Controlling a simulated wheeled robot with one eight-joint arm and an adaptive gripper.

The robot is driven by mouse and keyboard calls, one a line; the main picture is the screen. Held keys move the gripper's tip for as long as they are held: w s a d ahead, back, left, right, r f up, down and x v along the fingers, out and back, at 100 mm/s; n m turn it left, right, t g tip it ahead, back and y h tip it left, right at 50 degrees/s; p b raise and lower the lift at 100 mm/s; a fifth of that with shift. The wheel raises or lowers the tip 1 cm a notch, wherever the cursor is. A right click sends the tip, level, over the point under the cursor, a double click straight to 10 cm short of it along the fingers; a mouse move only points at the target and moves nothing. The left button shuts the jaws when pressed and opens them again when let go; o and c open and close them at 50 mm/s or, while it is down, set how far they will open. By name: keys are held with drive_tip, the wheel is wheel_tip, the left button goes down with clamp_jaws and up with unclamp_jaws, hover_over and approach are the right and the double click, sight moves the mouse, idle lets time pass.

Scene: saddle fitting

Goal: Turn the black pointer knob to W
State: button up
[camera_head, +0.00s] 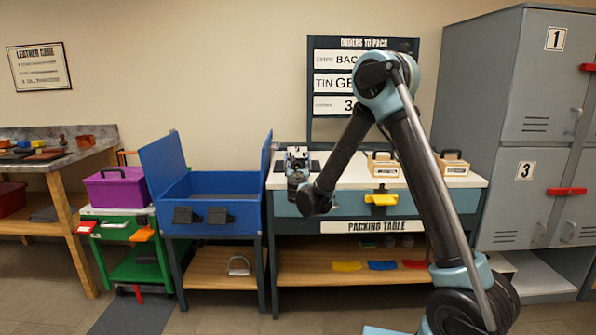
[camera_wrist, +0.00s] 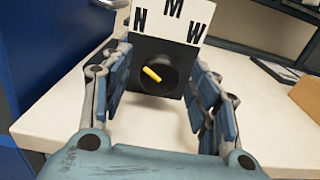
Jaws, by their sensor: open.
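The black pointer knob (camera_wrist: 157,75) shows in the wrist view as a round black knob with a yellow bar on a black square panel. The yellow bar slants from upper left to lower right; its upper end lies on the N side, not the W side. A white plate (camera_wrist: 172,22) above it bears the letters N, M and W, with W at the right. My gripper (camera_wrist: 160,95) is open, its blue fingers on the left and right of the knob, apart from it. In the head view my gripper (camera_head: 297,165) is over the packing table's left end, where the knob is hard to make out.
The packing table (camera_head: 345,180) has a white top with wooden boxes (camera_head: 383,164) further right. A blue bin (camera_head: 212,205) with raised flaps stands left of it. Grey lockers (camera_head: 505,130) stand at the right. White tabletop is bare around the knob panel.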

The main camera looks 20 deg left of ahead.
drive_tip(key=shift+w+a, duration=0.1)
drive_tip(key=shift+w, duration=0.3)
drive_tip(key=c, duration=1)
drive_tip(key=shift+c, duration=0.2)
drive_tip(key=m, duration=0.4)
drive_tip(key=shift+m, duration=0.4)
drive_tip(key=m, duration=0.5)
drive_tip(key=shift+d+f, duration=0.1)
drive_tip(key=shift+d, duration=0.15)
drive_tip(key=m, duration=0.7)
drive_tip(key=shift+d+f+m, duration=0.1)
drive_tip(key=shift+d+m, duration=0.05)
drive_tip(key=shift+m, duration=0.15)
drive_tip(key=m, duration=0.6)
drive_tip(key=shift+a+f, duration=0.15)
drive_tip(key=shift+a, duration=0.05)
drive_tip(key=shift+m, duration=0.3)
